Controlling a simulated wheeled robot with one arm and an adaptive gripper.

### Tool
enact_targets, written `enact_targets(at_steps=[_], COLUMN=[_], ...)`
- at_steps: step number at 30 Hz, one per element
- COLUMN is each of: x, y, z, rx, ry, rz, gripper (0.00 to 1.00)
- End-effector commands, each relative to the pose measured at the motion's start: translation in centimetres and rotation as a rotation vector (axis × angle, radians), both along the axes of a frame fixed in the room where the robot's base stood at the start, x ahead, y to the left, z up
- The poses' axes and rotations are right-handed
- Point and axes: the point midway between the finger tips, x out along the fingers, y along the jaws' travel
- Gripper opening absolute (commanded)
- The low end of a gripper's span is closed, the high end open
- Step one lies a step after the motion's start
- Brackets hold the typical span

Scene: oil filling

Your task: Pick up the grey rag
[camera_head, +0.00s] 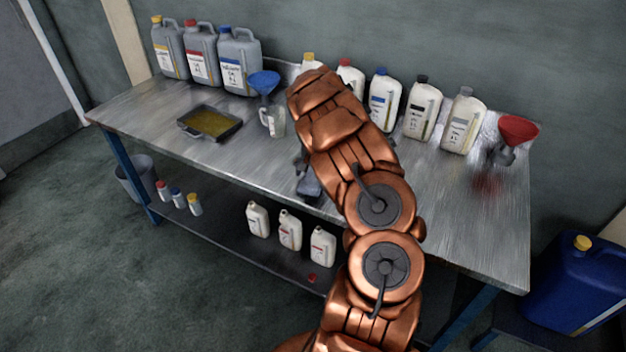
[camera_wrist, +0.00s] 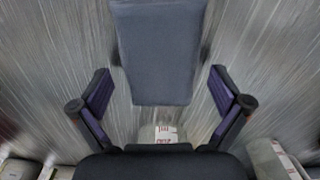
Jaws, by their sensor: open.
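The grey rag (camera_wrist: 160,55) is a flat, blue-grey rectangle on the metal workbench (camera_wrist: 265,50). It fills the upper middle of the wrist view and runs out of its top edge. In the head view a small grey-blue piece of it (camera_head: 309,188) shows near the bench's front edge, and my arm hides the rest. My gripper (camera_wrist: 159,85) is open, with its two dark fingers spread on either side of the rag's lower part in the wrist view. Nothing is held. I cannot tell the exact height between fingers and rag.
White bottles (camera_head: 422,107) line the back of the bench. A red funnel (camera_head: 518,129) stands right, with a reddish stain nearby. Left are an oil tray (camera_head: 210,124), a blue funnel (camera_head: 264,82), a clear jug (camera_head: 273,121) and grey canisters (camera_head: 240,62). A blue drum (camera_head: 575,285) stands right.

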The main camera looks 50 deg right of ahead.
Motion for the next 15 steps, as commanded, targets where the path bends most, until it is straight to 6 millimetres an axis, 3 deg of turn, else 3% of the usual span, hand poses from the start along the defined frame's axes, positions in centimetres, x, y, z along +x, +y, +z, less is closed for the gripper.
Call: enact_targets(at_steps=[6, 15], x=[0.0, 0.0], y=[-0.01, 0.0], z=[-0.05, -0.02], rx=[0.0, 0.0], ry=[0.0, 0.0], rz=[0.0, 0.0], gripper=[1.0, 0.7])
